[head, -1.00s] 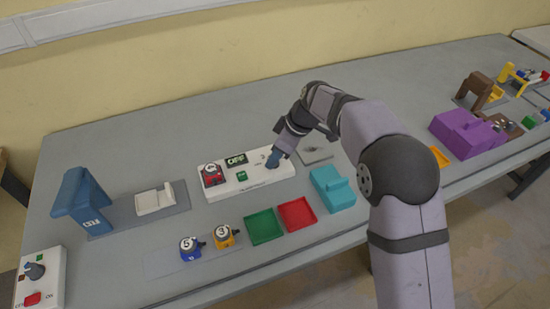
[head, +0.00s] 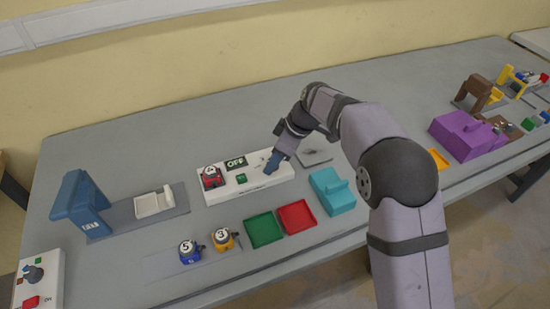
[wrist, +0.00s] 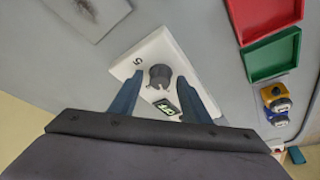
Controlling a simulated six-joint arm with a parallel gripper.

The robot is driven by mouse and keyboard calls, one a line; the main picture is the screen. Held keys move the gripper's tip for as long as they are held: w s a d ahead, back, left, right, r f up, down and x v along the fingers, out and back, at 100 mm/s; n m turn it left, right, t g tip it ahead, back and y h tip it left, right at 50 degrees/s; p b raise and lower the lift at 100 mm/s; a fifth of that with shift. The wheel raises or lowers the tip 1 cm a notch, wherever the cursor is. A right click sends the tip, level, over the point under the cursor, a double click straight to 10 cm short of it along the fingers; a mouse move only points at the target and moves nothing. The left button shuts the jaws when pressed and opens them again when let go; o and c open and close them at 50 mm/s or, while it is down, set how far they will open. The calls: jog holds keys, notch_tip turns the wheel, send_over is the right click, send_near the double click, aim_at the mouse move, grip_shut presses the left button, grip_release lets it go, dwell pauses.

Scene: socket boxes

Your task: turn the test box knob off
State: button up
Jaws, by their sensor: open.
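The test box (head: 222,193) is a white box on the grey table. Its small display (head: 236,162) reads OFF. It carries a red-and-black block marked with a number (head: 211,177) at its left end and a green square (head: 241,179) in the middle. The dark grey knob (wrist: 160,75) shows in the wrist view near the box's far end; in the head view my gripper hides it. My gripper (head: 271,164) is over the right end of the box. In the wrist view its two blue fingers are apart, one on each side of the knob; contact cannot be told.
A green tray (head: 264,230), a red tray (head: 297,217) and a teal block (head: 332,192) stand in front of the box. Blue (head: 189,251) and yellow (head: 223,239) numbered blocks lie front left. A grey plate (head: 314,157) lies right of the box. The table behind is clear.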

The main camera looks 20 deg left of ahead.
jog(key=b+v, duration=0.1)
jog(key=v, duration=0.6)
jog(key=shift+d+r, duration=0.1)
dwell(0.4)
jog(key=s+d+m+h+p, duration=0.1)
jog(key=s+d+m+p, duration=0.3)
jog(key=d, duration=0.7)
jog(key=s+d+m+h+p, duration=0.1)
jog(key=s+d+m+h, duration=0.1)
jog(key=d+m, duration=0.65)
jog(key=s+d+f+m+p, duration=0.1)
jog(key=s+d+m, duration=0.1)
jog(key=s+d, duration=0.5)
jog(key=s+d+f+m+h+p, duration=0.1)
jog(key=s+d+m+p, duration=0.1)
jog(key=s+d, duration=0.5)
jog(key=shift+s+d+m, duration=0.4)
jog(key=shift+d+m, duration=0.4)
jog(key=shift+m, duration=0.05)
